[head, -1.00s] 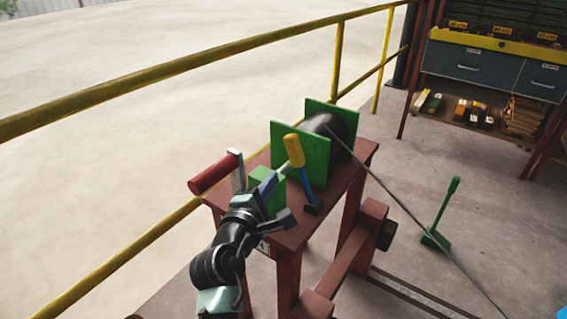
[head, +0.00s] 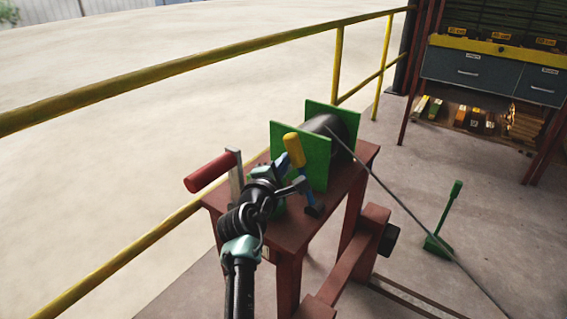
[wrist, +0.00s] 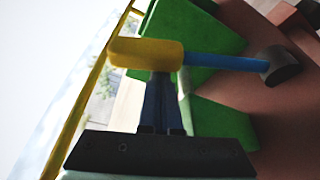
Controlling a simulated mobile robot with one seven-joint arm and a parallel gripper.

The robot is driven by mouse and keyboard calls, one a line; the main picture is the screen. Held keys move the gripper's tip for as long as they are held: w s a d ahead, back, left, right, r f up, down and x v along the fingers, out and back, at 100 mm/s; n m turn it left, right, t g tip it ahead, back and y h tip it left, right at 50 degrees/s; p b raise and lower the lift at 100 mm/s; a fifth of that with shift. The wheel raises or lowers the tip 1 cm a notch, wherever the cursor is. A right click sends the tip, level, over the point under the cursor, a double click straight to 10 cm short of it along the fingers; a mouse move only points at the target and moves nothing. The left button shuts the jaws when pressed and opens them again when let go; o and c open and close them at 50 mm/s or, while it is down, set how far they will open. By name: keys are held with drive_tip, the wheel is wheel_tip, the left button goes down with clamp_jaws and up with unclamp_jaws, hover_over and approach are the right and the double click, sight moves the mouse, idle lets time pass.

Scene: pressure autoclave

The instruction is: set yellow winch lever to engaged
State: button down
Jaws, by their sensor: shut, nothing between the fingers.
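The winch lever has a yellow grip (head: 294,150), a blue shaft and a dark base, and stands beside the winch's green side plate (head: 314,165). In the head view the grip is uppermost and leans a little left of the base. In the wrist view the yellow grip (wrist: 147,53) lies across the picture, with the blue shaft running right to the dark base. My gripper (wrist: 162,80) is shut and empty, its fingertips at or just beside the grip; I cannot tell if they touch.
The winch stands on a brown table (head: 291,238). A red crank handle (head: 209,173) is left of my wrist. A cable runs from the dark drum to the lower right. A yellow railing (head: 200,62) passes behind. A green lever (head: 447,220) stands on the floor at right.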

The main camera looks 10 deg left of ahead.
drive_tip(key=shift+d, duration=0.1)
drive_tip(key=s+d+r+m+t+b, duration=0.1)
drive_tip(key=s+d+m+t+b, duration=0.2)
drive_tip(key=d+m, duration=0.6)
drive_tip(key=shift+s+d+r+h+b, duration=0.15)
drive_tip(key=shift+s+d+h+b, duration=0.15)
drive_tip(key=shift+s+d+b, duration=0.4)
